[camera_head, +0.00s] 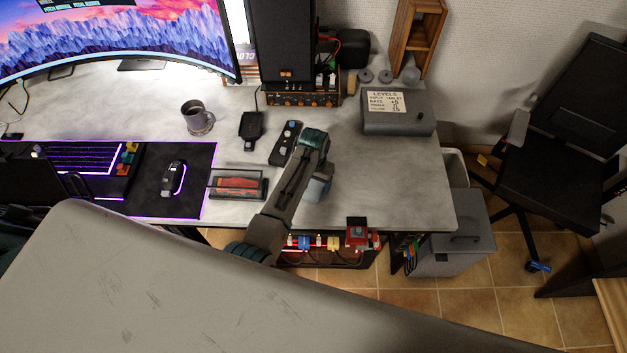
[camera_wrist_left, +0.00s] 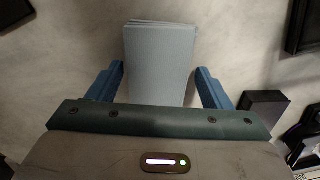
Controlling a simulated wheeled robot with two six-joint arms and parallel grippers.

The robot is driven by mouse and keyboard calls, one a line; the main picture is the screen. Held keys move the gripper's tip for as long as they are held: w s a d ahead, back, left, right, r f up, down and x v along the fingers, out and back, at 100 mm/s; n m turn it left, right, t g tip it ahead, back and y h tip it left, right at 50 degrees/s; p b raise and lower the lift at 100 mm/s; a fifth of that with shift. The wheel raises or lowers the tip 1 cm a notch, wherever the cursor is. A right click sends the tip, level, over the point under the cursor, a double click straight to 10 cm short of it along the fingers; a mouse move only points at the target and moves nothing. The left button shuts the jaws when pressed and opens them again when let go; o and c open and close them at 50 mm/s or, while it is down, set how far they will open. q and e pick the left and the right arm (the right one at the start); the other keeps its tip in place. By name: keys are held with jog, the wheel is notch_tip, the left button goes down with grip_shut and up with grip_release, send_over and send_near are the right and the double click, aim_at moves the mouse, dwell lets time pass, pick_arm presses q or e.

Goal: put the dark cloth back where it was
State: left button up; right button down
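The cloth is a folded blue-grey piece (camera_wrist_left: 160,60) with layered edges, and it looks pale rather than dark in the left wrist view. In the head view my left gripper (camera_head: 318,188) is over the front middle of the grey desk (camera_head: 390,180), pointing down. The blue-grey patch there is small and partly hidden by my arm. My right gripper is not in view.
A black device (camera_head: 251,126), a dark control panel (camera_head: 285,143) and a framed case with red inside (camera_head: 238,184) are close left of my arm. A mug (camera_head: 197,117) stands farther left. A grey box (camera_head: 398,113) sits back right. The desk's right front is clear.

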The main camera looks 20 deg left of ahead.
aim_at(314, 184)
pick_arm(q)
jog(key=shift+o, duration=0.4)
jog(key=shift+r, duration=0.3)
notch_tip(314, 184, up, 12)
jog(key=b, duration=0.2)
jog(key=shift+f, duration=0.15)
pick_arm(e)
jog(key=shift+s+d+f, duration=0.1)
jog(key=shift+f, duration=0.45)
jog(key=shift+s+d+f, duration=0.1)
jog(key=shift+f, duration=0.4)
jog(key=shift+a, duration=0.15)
